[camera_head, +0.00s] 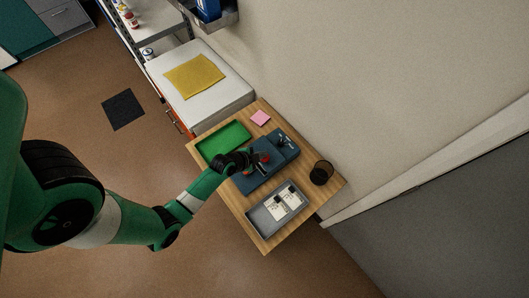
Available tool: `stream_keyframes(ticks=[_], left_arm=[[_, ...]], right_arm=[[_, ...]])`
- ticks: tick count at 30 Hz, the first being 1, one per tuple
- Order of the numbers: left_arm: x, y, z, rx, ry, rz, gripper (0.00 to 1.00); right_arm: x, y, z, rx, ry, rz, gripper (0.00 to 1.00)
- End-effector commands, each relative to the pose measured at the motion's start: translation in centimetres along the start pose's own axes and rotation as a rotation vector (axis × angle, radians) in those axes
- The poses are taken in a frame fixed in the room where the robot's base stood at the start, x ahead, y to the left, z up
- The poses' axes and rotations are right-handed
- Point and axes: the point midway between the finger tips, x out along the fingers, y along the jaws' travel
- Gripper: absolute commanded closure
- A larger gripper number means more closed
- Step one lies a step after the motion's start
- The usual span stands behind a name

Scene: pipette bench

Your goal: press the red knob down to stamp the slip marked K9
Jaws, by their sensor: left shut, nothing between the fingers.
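A small red knob (265,157) shows beside my left gripper's fingers on the dark blue-grey base (252,184) on the wooden table. My left gripper (257,159) is shut and empty, over the base and close to the knob. I cannot tell whether it touches the knob. White slips (272,211) with dark marks lie in the grey tray (255,222) at the table's near right side. The marks are too small to read, so I cannot tell which slip is K9. My right gripper is out of view.
A green tray (223,143) lies left of the base. A pink note pad (261,117) is at the back, and a black mesh cup (320,173) stands at the right. A small metallic item (284,141) sits on the base's far end. A wall runs behind the table.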

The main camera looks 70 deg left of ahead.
Motion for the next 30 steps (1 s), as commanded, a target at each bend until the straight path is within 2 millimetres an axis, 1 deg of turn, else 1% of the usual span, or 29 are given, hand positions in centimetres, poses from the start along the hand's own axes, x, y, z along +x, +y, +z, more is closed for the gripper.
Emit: stream_keyframes(ticks=[24, 30], left_arm=[[0.76, 0.63, 0.63, 0.000, -0.002, 0.002, 1.00], [0.54, 0.48, 0.48, 0.000, -0.002, 0.002, 1.00]], right_arm=[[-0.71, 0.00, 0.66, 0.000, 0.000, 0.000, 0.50], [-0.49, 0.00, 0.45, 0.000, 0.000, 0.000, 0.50]])
